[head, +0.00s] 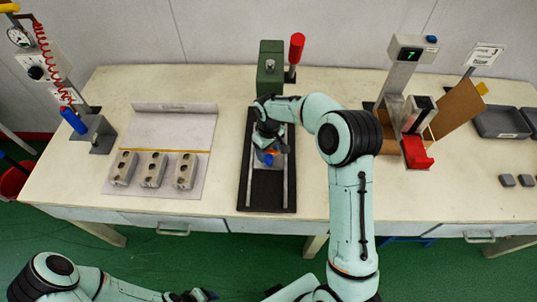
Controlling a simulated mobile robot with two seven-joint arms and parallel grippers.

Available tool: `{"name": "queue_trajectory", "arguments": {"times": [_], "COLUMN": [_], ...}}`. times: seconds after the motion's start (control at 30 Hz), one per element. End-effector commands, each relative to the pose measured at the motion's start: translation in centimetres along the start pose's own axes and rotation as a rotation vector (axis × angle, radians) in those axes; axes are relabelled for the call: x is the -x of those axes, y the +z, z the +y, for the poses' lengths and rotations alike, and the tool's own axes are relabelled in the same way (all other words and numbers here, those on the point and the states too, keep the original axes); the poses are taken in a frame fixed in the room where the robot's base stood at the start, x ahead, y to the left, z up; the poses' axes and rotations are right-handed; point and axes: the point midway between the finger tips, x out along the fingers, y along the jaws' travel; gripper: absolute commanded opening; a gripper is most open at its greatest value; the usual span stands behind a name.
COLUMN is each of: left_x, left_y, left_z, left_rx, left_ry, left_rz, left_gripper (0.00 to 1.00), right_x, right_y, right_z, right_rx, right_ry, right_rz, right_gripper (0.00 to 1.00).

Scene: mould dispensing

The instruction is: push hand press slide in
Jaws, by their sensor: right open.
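The green hand press (270,66) stands at the back middle of the table, with a red-gripped lever (296,52) at its right. In front of it lies a black base (266,199) with two pale rails running toward the front edge. My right gripper (267,157) is open and points down between the rails, in front of the press. Something blue shows at its fingers; I cannot tell whether they touch it. My wrist hides most of the slide and the lower press. My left gripper (198,296) is low at the bottom edge, away from the table; its jaws are unclear.
A pale board (174,130) with several grey mould blocks (152,170) lies left of the press. A blue-handled device (74,120) stands at far left. Right are a stand with a green display (410,54), a red part (417,153), a brown panel (457,110) and grey trays (500,122).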

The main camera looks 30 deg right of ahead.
Motion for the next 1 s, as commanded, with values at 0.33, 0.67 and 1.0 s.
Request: {"name": "queue_trajectory", "arguments": {"times": [0.33,0.67,1.0], "left_x": [0.6,0.8,-0.2], "left_y": [-0.4,-0.6,0.0], "left_z": [0.4,0.5,-0.1], "left_rx": [-0.002,-0.003,0.0], "left_ry": [0.002,0.003,0.0], "left_rz": [0.006,0.008,0.002], "left_gripper": [0.59,0.59,0.59], "right_x": [7.8,10.1,8.7], "right_y": [-0.1,0.0,0.3], "right_z": [0.0,0.0,-1.0], "right_rx": [0.0,0.0,0.061], "right_ry": [0.001,0.0,0.017], "right_rz": [0.005,0.002,-0.028], "right_gripper": [0.61,0.61,0.59]}}
